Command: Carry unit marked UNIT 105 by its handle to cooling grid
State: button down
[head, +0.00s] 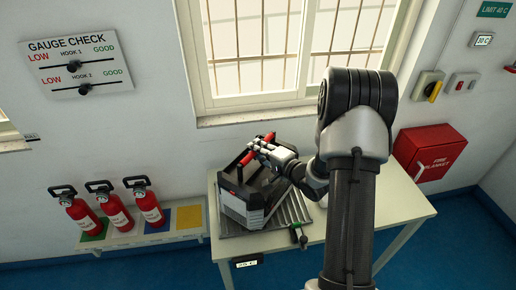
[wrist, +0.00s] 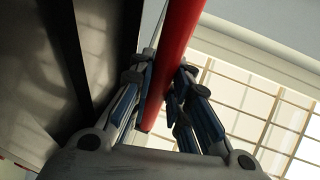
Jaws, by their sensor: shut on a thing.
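A grey and black unit (head: 240,205) with a red bar handle (head: 251,152) is on the ribbed metal cooling grid (head: 292,207) on the table. I cannot read a number on the unit. My gripper (head: 268,147) is at the top of the unit, its fingers around the red handle. In the wrist view my gripper (wrist: 160,100) has its fingers on both sides of the red handle (wrist: 178,45), shut on it. The dark side of the unit fills the left of that view. Whether the unit's base touches the grid is hard to tell.
A green-and-black handled tool (head: 299,236) lies at the grid's front edge. A red fire blanket box (head: 430,153) hangs on the wall at right. Several fire extinguishers (head: 115,210) stand on a low shelf at left. A barred window (head: 290,50) is behind.

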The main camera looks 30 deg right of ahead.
jog(key=c, duration=2)
grip_release()
jog(key=shift+f, duration=0.1)
jog(key=o, duration=0.3)
jog(key=shift+s, duration=0.1)
jog(key=shift+o, duration=0.9)
